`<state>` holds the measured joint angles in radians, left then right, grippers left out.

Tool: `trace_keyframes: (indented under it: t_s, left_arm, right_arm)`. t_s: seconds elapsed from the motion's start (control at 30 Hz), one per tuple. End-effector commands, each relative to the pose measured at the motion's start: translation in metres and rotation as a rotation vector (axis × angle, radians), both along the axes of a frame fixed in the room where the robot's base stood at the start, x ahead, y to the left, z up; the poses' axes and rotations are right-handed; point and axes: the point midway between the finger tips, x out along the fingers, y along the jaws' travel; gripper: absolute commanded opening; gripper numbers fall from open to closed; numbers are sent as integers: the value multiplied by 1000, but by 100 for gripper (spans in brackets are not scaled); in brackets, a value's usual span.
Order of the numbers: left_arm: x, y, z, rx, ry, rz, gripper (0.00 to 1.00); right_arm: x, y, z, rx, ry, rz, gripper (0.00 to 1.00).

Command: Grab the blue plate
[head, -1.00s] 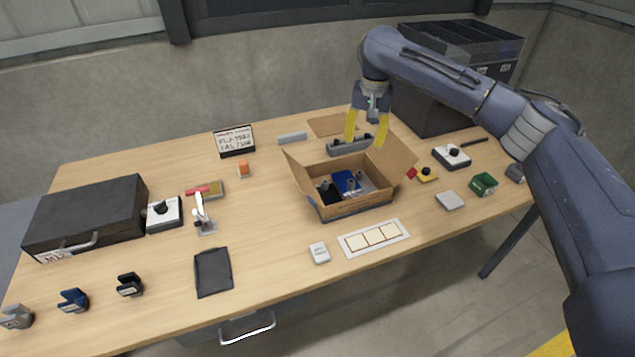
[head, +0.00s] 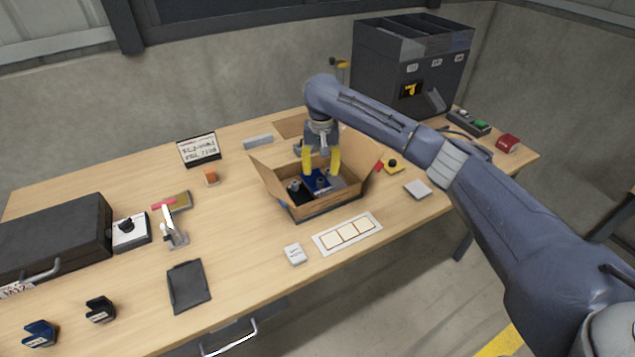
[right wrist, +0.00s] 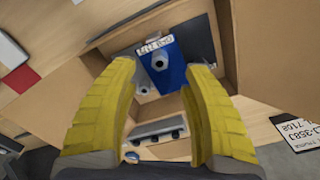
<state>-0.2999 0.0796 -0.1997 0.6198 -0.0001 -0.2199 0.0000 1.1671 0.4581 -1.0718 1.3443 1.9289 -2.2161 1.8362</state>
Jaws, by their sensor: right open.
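A blue plate (head: 317,184) with a grey knob lies inside the open cardboard box (head: 318,210) near the middle of the table. The blue plate also shows in the right wrist view (right wrist: 165,72), with a white label at one end. My right gripper (head: 321,171) has yellow fingers and is over the box. In the right wrist view my right gripper (right wrist: 160,68) is open, its fingers apart, with the blue plate seen beyond the gap and nothing between them. My left gripper is not in view.
A black plate (head: 296,190) and a grey plate (head: 342,184) flank the blue one in the box. The box flaps stand out around it. A white strip with squares (head: 347,233) and a small white block (head: 294,254) lie in front.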

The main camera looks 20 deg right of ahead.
Motion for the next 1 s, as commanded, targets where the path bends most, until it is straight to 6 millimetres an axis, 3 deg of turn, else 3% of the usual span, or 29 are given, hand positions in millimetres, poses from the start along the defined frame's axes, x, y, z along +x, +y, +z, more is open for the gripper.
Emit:
trace_keyframes:
  t_s: [0.33, 0.7, 1.0]
  left_arm:
    - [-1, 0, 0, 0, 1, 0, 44]
    - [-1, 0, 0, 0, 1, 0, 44]
    - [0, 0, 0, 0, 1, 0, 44]
  right_arm:
    - [0, 0, -16, 0, 1, -1, 47]
    - [3, -1, -56, 0, 1, -1, 47]
    - [3, -1, -62, 0, -1, -1, 47]
